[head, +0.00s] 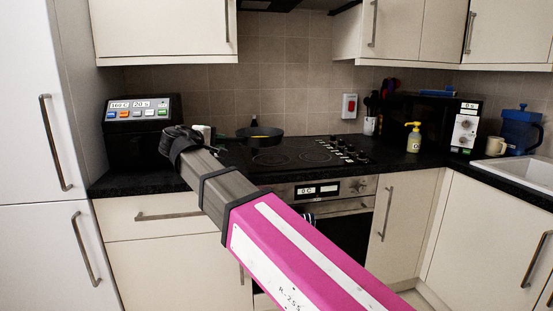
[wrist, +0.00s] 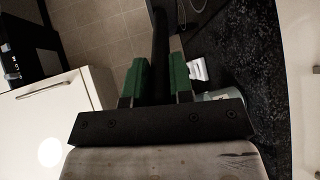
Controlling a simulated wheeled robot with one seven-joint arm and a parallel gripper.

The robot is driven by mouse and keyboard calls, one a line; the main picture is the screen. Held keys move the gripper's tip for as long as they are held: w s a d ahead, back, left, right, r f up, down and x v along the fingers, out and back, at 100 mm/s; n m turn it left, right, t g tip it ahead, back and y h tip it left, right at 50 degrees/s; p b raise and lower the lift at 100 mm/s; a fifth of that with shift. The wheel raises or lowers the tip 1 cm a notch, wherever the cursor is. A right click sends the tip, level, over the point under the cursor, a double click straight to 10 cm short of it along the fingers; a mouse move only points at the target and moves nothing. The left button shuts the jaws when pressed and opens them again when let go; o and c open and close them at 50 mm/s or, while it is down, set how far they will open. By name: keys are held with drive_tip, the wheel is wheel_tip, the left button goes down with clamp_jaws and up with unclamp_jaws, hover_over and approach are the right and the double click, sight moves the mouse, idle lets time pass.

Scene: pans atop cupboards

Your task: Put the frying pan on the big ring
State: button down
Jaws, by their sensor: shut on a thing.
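The dark frying pan (head: 262,133) shows in the head view at the back left of the black hob (head: 300,153), with something yellow at its middle. Whether it rests on the hob or hangs just above it, I cannot tell. In the wrist view the green fingers of my gripper (wrist: 157,76) are closed on a dark bar, the pan's handle (wrist: 160,38).
A black appliance (head: 143,112) stands left on the worktop. A white object (head: 204,131) stands behind my wrist. Hob knobs (head: 345,148) line the hob's right side. A yellow soap bottle (head: 414,137), a black microwave (head: 440,122) and the sink (head: 520,168) are further right.

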drive_tip(key=shift+w+d+f, duration=0.6)
drive_tip(key=shift+w+f, duration=1.2)
drive_tip(key=shift+w, duration=0.05)
drive_tip(key=shift+w+d+f, duration=0.55)
drive_tip(key=shift+w+f, duration=1.2)
drive_tip(key=shift+w, duration=0.05)
drive_tip(key=shift+w+d+f, duration=0.6)
drive_tip(key=shift+w+f, duration=1.2)
drive_tip(key=shift+w, duration=0.05)
drive_tip(key=shift+f, duration=0.1)
drive_tip(key=c, duration=1)
unclamp_jaws()
